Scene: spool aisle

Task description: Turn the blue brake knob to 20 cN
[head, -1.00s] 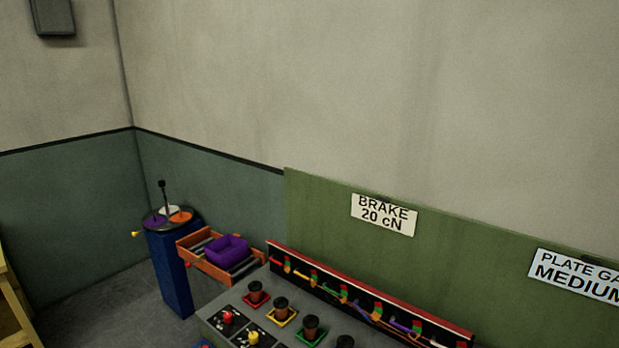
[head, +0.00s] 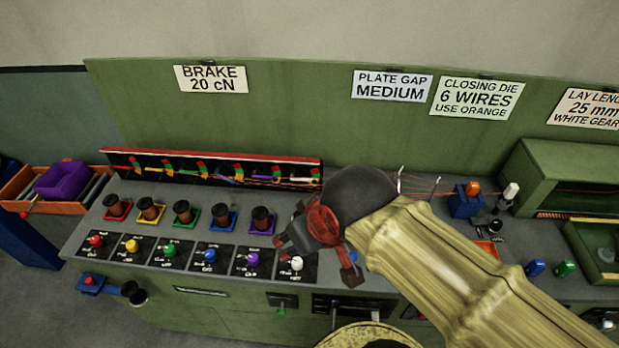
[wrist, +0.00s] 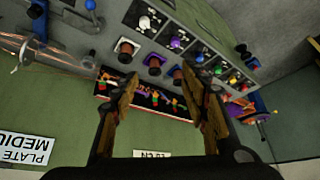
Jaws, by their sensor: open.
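The blue brake knob (head: 210,254) sits on a black dial plate in the row of coloured knobs on the bench front, between the green and purple ones. Its dial marks are too small to read. In the wrist view the blue knob (wrist: 199,58) shows beyond the right fingertip. My gripper (head: 318,260) is beside the white knob, right of the blue one in the head view. In the wrist view my gripper (wrist: 160,75) is open and empty, its two fingers wide apart. The sign (head: 210,79) reads BRAKE 20 cN.
Brown spools (head: 182,212) on coloured bases stand behind the knobs. A rack with coloured gauges (head: 210,168) runs behind them.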

